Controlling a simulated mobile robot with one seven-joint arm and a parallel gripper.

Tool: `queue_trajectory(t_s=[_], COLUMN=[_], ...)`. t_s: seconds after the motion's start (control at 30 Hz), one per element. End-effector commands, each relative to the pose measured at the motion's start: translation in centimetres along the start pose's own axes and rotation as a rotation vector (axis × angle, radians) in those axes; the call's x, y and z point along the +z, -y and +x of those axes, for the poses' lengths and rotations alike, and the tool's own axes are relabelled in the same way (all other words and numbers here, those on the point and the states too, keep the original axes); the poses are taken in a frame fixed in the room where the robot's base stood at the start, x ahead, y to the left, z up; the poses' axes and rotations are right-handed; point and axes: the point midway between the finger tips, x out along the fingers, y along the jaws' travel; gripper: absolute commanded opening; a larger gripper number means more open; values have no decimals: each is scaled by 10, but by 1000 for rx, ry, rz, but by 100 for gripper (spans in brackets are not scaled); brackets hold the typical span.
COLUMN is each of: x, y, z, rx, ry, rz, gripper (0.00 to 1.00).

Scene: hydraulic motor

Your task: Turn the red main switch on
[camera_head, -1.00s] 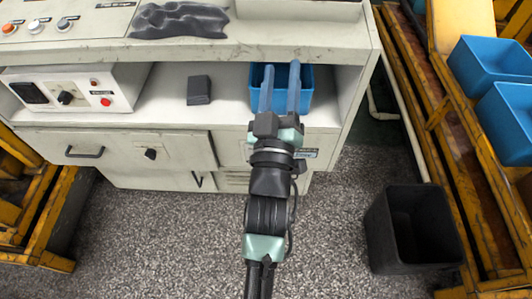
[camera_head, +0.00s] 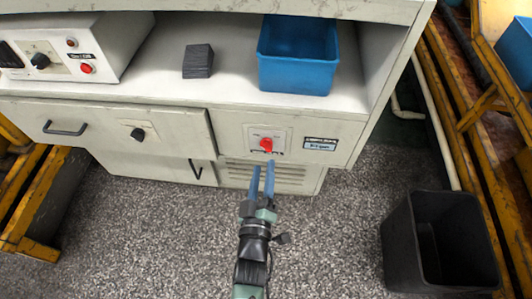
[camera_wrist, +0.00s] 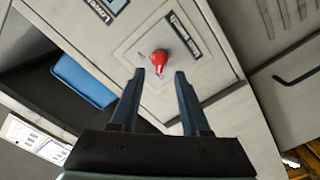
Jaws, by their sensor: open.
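The red main switch (camera_head: 266,144) is a small red rotary knob on a light square plate, on the front panel of the grey cabinet (camera_head: 345,105), below the blue bin. My gripper (camera_head: 262,178) is in front of and just below it in the head view, with its blue fingers pointing up toward the panel. In the wrist view the red knob (camera_wrist: 160,62) lies ahead of my gripper (camera_wrist: 158,76), between the lines of the two fingertips. The fingers are apart with nothing between them. I see no clear contact with the knob. Its small position marks are too small to read.
A blue bin (camera_head: 298,75) and a dark block (camera_head: 198,61) sit on the shelf above. A control box (camera_head: 90,45) with buttons stands at the left. A black drawer knob (camera_head: 138,134) is left of the switch. A black bin (camera_head: 440,245) stands on the floor at right.

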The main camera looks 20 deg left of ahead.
Motion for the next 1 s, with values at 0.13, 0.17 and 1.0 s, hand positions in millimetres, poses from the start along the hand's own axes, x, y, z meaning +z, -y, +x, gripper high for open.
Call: queue_trajectory(t_s=[0.13, 0.17, 1.0], x=[1, 1, 0], y=[1, 1, 0], z=[30, 35, 61], rx=[1, 1, 0], ry=[-2, -2, 0], rz=[1, 1, 2], gripper=[46, 46, 3])
